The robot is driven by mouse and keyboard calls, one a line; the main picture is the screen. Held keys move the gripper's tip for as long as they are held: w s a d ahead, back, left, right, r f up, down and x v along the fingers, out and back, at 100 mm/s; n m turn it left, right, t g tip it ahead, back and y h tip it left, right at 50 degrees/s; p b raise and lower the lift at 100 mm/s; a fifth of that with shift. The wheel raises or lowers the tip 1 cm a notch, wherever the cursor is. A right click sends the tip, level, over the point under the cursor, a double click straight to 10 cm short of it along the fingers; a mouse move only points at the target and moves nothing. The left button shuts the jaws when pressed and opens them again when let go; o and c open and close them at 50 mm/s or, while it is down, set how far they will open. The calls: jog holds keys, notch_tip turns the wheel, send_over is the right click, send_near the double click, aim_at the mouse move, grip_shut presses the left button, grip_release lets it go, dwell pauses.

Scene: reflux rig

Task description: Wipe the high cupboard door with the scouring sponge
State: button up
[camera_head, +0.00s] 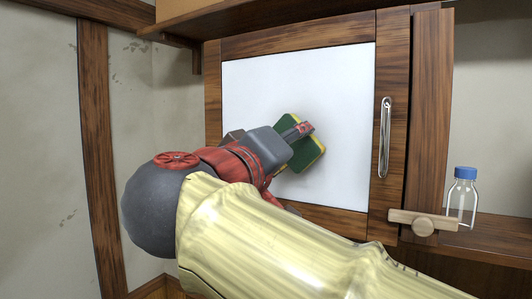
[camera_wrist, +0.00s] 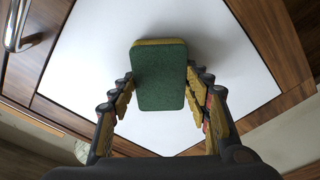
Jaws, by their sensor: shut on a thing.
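The high cupboard door (camera_head: 345,85) has a white panel in a brown wooden frame, with a metal handle (camera_head: 384,137) on its right side. The handle also shows at the upper left of the wrist view (camera_wrist: 20,25). The scouring sponge (camera_head: 309,156) is green with a yellow layer. It lies in front of the lower middle of the white panel; I cannot tell whether it touches. My gripper (camera_head: 302,131) is shut on the sponge. In the wrist view the sponge (camera_wrist: 160,78) sits between the two fingers, its green face towards the camera.
A clear bottle with a blue cap (camera_head: 463,195) stands on a shelf (camera_head: 490,233) right of the door. A wooden peg-like piece (camera_head: 423,221) is at the cupboard's lower right corner. A wooden ledge (camera_head: 250,18) runs above the door. Plaster wall (camera_head: 130,100) is at the left.

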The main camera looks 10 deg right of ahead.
jog(key=shift+s+d+b, duration=0.35)
jog(key=shift+s+d, duration=0.1)
jog(key=shift+d, duration=0.05)
jog(key=w+a, duration=0.8)
jog(key=shift+a, duration=0.15)
dwell(1.0)
jog(key=shift+a+r+b+v, duration=0.15)
jog(key=shift+b+v, duration=0.1)
jog(key=shift+v, duration=1.2)
jog(key=shift+a+r+b+v, duration=0.1)
jog(key=shift+b+v, duration=0.1)
jog(key=shift+v, duration=1.3)
jog(key=shift+w, duration=0.1)
